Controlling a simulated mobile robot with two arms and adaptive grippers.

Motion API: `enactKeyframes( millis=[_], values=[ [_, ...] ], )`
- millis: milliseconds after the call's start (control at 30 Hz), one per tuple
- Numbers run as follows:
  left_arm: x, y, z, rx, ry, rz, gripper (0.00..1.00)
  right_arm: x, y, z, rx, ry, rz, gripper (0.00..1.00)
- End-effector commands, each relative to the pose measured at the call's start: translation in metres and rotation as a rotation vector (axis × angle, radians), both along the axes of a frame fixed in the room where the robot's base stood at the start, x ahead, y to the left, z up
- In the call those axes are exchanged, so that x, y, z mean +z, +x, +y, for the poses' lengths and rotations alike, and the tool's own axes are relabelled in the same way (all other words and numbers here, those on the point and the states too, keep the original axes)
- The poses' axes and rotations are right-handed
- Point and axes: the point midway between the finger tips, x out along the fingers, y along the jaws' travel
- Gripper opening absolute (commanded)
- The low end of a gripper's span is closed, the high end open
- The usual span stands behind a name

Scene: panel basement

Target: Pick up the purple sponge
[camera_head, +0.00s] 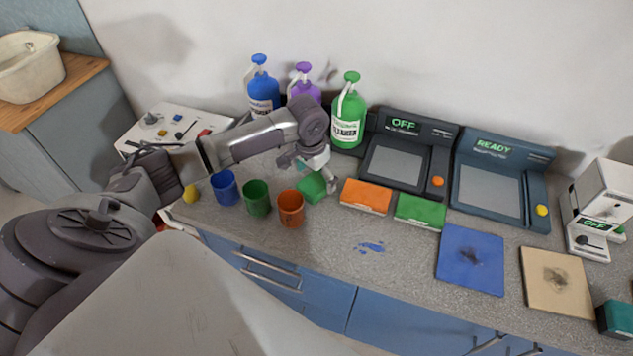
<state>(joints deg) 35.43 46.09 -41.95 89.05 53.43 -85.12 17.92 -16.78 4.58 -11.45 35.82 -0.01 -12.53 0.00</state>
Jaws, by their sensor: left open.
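I see no purple sponge in the head view; my left arm hides part of the counter. My left gripper (319,171) is open and points down over a green block (311,188) on the grey counter. Whether it touches the block I cannot tell. An orange sponge-like block (366,196) and a green one (420,211) lie to its right, in front of the first panel device. My right gripper is not in view.
Blue (224,187), green (257,198) and orange (291,209) cups stand left of the gripper. Blue (263,91), purple (303,83) and green (348,118) bottles stand behind it. A blue mat (469,261) and beige mat (556,283) lie right. The front middle counter holds only blue smears.

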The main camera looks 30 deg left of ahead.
Motion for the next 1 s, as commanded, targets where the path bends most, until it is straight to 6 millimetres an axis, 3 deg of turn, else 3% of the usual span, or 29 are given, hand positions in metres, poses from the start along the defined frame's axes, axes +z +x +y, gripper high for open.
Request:
enactKeyframes(
  millis=[200, 400, 467, 667, 1000],
  values=[
    [-0.021, 0.003, 0.0, 0.001, 0.001, -0.001, 0.97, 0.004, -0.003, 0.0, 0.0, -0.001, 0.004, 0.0],
    [-0.022, 0.003, 0.0, 0.0, 0.001, -0.001, 0.97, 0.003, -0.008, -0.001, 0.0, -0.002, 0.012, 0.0],
    [-0.022, 0.003, 0.0, 0.0, 0.001, -0.001, 0.9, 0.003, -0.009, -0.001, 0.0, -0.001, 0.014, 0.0],
    [-0.022, 0.003, 0.0, 0.0, 0.001, -0.001, 0.57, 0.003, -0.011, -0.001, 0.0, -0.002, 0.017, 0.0],
    [-0.022, 0.003, 0.0, 0.0, 0.001, -0.001, 0.52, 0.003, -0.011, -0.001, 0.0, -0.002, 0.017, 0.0]
  ],
)
